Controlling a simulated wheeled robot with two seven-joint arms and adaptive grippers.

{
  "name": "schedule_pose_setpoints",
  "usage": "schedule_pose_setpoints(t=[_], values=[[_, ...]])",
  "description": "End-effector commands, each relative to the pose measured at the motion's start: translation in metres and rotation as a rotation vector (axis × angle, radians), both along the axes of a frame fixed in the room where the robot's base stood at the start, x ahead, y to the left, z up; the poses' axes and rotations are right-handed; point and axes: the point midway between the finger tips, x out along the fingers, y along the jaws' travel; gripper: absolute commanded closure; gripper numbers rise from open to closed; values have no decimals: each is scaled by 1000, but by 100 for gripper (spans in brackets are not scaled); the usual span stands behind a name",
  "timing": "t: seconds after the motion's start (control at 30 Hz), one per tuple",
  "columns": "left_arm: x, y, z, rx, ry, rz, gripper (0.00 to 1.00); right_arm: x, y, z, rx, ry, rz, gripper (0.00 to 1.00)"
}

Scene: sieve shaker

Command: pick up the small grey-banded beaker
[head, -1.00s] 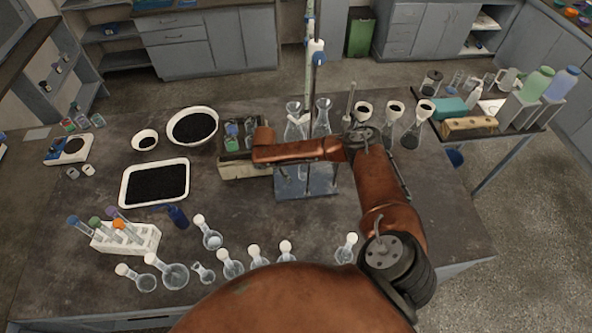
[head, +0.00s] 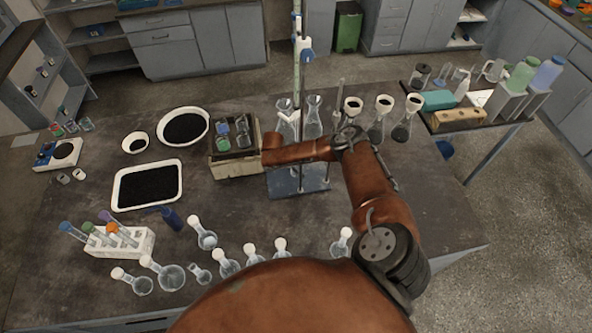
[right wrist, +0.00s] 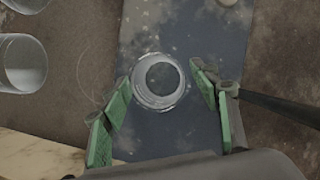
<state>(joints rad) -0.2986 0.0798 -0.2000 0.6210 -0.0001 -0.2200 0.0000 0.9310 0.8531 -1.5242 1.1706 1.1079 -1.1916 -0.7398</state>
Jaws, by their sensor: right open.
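In the right wrist view a clear round glass vessel (right wrist: 160,80) stands on a blue-grey plate, seen from above. It lies between the open green-padded fingers of my right gripper (right wrist: 163,100), which appear apart from it. I cannot make out a grey band on it. My left gripper is out of view.
Conical flasks (head: 313,120) and a tall stand rise behind my arm. Funnel-topped flasks (head: 377,128) are to its right. A black-filled tray (head: 178,192), a tube rack (head: 132,249) and several round flasks (head: 171,277) lie left and in front. The table's right front is clear.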

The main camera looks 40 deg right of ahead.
Motion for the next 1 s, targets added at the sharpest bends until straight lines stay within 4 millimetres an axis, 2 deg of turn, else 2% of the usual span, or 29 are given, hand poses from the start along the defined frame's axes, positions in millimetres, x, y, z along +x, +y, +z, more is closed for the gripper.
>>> schedule_pose_setpoints(t=[0.1, 0.73, 1.0], values=[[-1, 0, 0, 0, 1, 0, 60, 0, 0, 0, 1, 0, 0, 44], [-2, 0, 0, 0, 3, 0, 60, 0, 1, 1, 1, -1, 0, 87], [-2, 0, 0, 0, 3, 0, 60, 1, 2, 2, 1, -1, 0, 89]])
